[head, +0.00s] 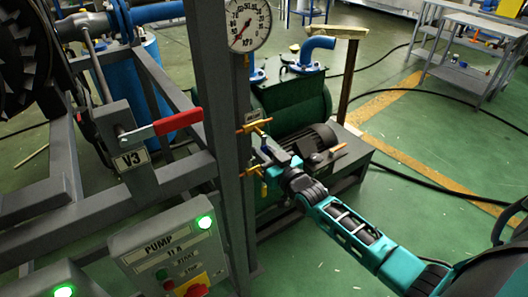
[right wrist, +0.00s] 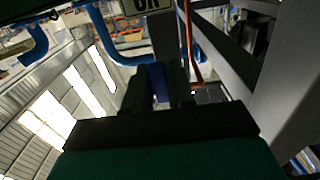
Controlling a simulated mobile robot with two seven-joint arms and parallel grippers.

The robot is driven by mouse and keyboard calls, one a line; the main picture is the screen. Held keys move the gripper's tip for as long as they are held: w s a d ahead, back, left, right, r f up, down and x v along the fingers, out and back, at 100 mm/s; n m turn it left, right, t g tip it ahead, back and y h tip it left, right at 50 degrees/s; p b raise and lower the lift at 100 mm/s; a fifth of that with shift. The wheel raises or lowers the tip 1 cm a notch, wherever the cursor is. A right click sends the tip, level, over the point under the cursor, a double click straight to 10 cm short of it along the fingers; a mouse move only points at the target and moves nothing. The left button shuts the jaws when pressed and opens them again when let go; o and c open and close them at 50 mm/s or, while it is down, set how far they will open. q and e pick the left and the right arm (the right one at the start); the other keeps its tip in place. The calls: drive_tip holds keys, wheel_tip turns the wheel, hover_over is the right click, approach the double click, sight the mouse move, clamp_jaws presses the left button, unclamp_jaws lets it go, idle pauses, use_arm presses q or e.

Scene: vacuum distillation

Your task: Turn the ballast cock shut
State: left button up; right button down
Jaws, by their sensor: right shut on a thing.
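My right gripper (head: 272,153) reaches in from the right to the brass fittings (head: 254,126) beside the grey upright post. In the right wrist view its two dark fingers (right wrist: 158,90) are shut on a blue handle (right wrist: 158,76), which I take to be the ballast cock's lever. The cock's body is mostly hidden behind the fingers, so I cannot tell its turn angle. A further brass piece (head: 251,170) shows just below the gripper. My left gripper is not in view.
The grey post carries a round gauge (head: 248,24) above. A red valve lever (head: 178,121) marked V3 and a pump control box (head: 172,250) stand at left. A green pump with a dark motor (head: 313,140) sits behind the gripper.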

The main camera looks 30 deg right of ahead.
drive_tip(key=c, duration=1)
unclamp_jaws()
drive_tip(key=shift+c, duration=0.2)
drive_tip(key=s+p, duration=0.1)
drive_tip(key=s, duration=1.2)
drive_tip(key=shift+d, duration=0.45)
drive_tip(key=s+a+f+n+g, duration=0.1)
drive_tip(key=s+a+f+g, duration=0.6)
drive_tip(key=s+a+f, duration=0.3)
drive_tip(key=s+a, duration=0.2)
drive_tip(key=a, duration=0.1)
drive_tip(key=shift+f+n+y, duration=0.35)
drive_tip(key=shift+n+y, duration=0.05)
